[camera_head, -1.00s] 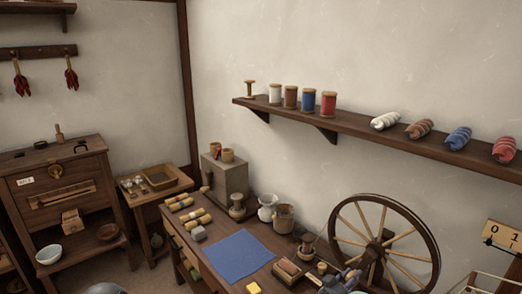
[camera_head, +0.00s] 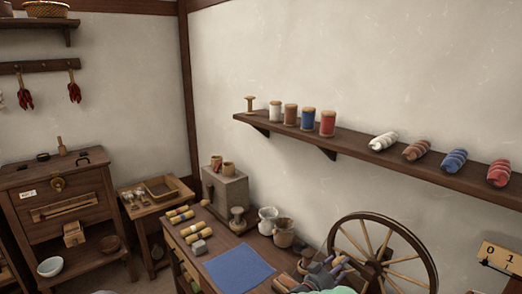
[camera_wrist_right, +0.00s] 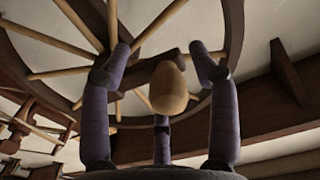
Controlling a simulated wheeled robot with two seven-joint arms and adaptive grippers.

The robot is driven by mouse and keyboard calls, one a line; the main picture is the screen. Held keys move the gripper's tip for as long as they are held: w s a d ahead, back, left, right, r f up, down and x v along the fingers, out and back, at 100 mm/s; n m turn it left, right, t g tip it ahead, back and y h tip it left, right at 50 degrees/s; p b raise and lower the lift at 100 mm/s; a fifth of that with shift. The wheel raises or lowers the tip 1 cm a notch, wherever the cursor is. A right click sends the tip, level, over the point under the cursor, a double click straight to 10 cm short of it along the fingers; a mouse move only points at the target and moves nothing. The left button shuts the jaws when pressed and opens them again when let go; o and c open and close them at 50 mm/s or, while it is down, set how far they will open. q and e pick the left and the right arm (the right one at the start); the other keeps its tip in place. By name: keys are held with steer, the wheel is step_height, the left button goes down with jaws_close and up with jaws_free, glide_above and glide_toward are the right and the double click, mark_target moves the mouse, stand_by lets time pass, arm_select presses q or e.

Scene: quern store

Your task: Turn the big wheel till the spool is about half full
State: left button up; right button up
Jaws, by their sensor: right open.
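The big spoked wheel (camera_head: 385,258) stands at the right of the bench, its lower part cut off by the picture edge. In the right wrist view the wheel (camera_wrist_right: 232,25) fills the upper part, with a pale wooden egg-shaped knob (camera_wrist_right: 168,88) in front of it. My right gripper (camera_head: 328,268) is beside the wheel's left side. In the wrist view its open fingers (camera_wrist_right: 163,62) stand around the knob, with gaps on both sides. I cannot make out the spool on the wheel. My left gripper is not in view.
A blue cloth (camera_head: 240,267) lies on the bench, with jars (camera_head: 284,233) and a grey box (camera_head: 226,197) behind it. A wall shelf (camera_head: 350,155) holds several thread spools and yarn skeins. A number plate (camera_head: 499,257) reading "0 1" is right of the wheel.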

steer(key=shift+s, duration=0.1)
steer(key=shift+p+v, duration=0.4)
steer(key=shift+v, duration=0.55)
steer(key=p+v, duration=0.1)
steer(key=v, duration=0.4)
steer(key=shift+r+p, duration=0.1)
steer(key=shift+p, duration=0.2)
